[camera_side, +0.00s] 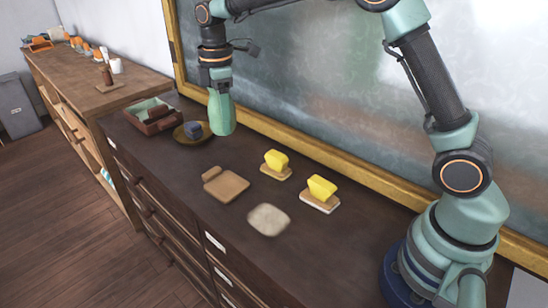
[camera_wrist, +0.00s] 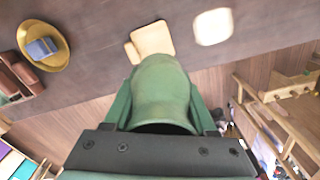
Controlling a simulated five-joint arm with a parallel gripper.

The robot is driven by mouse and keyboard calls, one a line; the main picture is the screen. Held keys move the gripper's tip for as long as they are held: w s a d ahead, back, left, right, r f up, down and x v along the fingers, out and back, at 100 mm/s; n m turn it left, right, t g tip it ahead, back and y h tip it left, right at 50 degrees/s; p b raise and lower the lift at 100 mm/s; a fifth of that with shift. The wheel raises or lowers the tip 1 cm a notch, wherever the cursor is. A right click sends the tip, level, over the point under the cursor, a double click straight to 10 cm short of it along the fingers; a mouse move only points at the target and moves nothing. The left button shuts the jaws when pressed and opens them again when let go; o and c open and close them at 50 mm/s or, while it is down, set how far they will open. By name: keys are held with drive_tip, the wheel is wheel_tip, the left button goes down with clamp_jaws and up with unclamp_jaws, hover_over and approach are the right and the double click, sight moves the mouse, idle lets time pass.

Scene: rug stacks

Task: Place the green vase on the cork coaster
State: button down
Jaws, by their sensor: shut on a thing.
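The green vase (camera_side: 221,112) is upright at the back of the dark cabinet top, below my gripper (camera_side: 216,88). In the wrist view my gripper (camera_wrist: 162,112) is shut on the vase (camera_wrist: 160,82), with a green finger on each side. I cannot tell whether its base touches the cabinet top. The cork coaster appears to be the tan square (camera_side: 226,188) in the middle front, bare on top, with a small brown block at its far left corner. It also shows in the wrist view (camera_wrist: 153,39), beyond the vase.
A pale rounded pad (camera_side: 268,220) lies right of the tan square. Two yellow pieces (camera_side: 277,159) (camera_side: 322,187) stand on small bases behind it. A brass dish (camera_side: 181,139) with a blue block and a brown box (camera_side: 136,124) are at left. A gold-framed board (camera_side: 320,165) rises behind.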

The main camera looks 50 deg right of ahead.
sight(231, 188)
wheel_tip(231, 188, down, 18)
drive_tip(key=shift+r, duration=0.25)
drive_tip(key=shift+f, duration=0.1)
drive_tip(key=shift+c, duration=1)
unclamp_jaws()
drive_tip(key=shift+f, duration=0.1)
wheel_tip(231, 188, up, 13)
drive_tip(key=s+d+r+m+t, duration=0.35)
drive_tip(key=s+r+m, duration=0.25)
drive_tip(key=s+r, duration=0.35)
drive_tip(key=s+d+m+t, duration=0.2)
drive_tip(key=s+m, duration=0.5)
drive_tip(key=s, duration=0.4)
drive_tip(key=shift+d+r, duration=0.45)
drive_tip(key=shift+d, duration=0.25)
